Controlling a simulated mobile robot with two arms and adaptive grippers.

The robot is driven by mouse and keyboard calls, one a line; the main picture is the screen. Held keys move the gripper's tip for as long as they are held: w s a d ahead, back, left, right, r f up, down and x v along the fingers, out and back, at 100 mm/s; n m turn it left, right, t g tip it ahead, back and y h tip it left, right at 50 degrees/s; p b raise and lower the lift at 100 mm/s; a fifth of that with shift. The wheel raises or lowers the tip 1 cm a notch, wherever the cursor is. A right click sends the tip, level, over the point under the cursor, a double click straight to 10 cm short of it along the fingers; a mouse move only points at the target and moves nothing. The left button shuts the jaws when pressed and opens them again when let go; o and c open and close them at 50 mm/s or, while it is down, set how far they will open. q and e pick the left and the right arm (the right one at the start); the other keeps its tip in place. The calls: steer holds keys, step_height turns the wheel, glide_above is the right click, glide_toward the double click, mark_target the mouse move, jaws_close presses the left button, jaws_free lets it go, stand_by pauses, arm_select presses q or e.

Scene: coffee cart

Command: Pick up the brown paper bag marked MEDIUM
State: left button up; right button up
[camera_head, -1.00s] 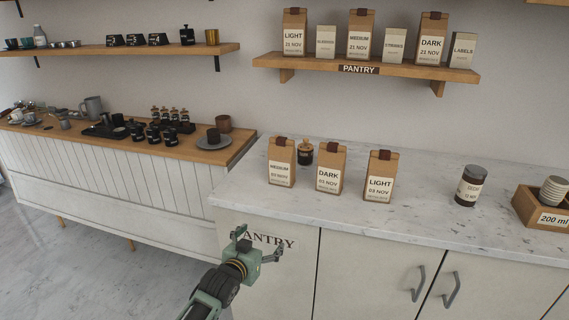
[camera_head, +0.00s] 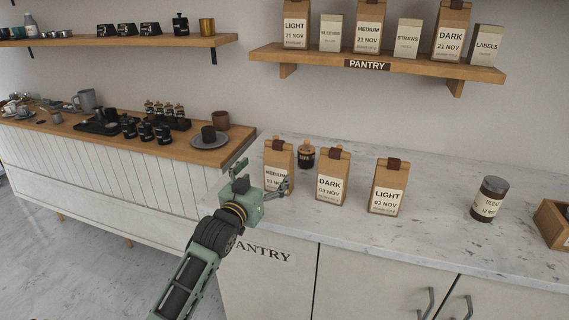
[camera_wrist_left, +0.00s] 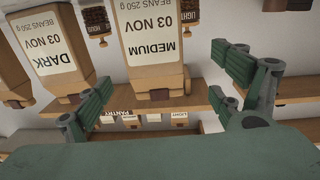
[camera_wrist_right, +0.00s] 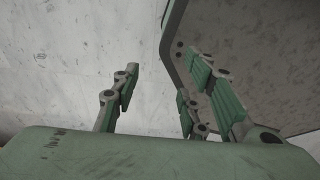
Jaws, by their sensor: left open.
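The brown paper bag marked MEDIUM (camera_head: 279,156) stands upright on the marble counter, leftmost in a row of bags. My left gripper (camera_head: 262,176) is open and empty just in front of it, overlapping its lower left in the head view. In the left wrist view the MEDIUM bag (camera_wrist_left: 152,50) appears upside down, between the spread fingers of the left gripper (camera_wrist_left: 167,80) and beyond them; I see no contact. My right gripper (camera_wrist_right: 158,85) shows only in its wrist view, fingers apart, nothing between them. Another MEDIUM bag (camera_head: 369,30) is on the wall shelf.
The DARK bag (camera_head: 332,176) and LIGHT bag (camera_head: 388,187) stand to the right. A small dark jar (camera_head: 306,156) is behind. A DECAF jar (camera_head: 489,198) and wooden crate (camera_head: 552,226) are farther right. The PANTRY shelf (camera_head: 290,57) hangs above. A grey panel (camera_wrist_right: 260,45) is near my right gripper.

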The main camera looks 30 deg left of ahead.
mark_target(275, 166)
arm_select(q)
steer(key=shift+w+a+r, duration=0.1)
steer(key=shift+w+a, duration=0.05)
steer(key=shift+w, duration=0.85)
steer(key=shift+w+r+p, duration=0.3)
steer(key=shift+w+p, duration=0.05)
steer(key=shift+w, duration=0.55)
steer(key=w, duration=0.3)
steer(key=shift+w+f+p, duration=0.25)
steer(key=shift+p, duration=0.05)
steer(key=shift+w+a, duration=0.1)
steer(key=shift+w, duration=0.15)
steer(key=c, duration=1.5)
arm_select(e)
steer(key=shift+s+a+r, duration=0.1)
steer(key=shift+s+r, duration=0.45)
steer(key=shift+r, duration=0.05)
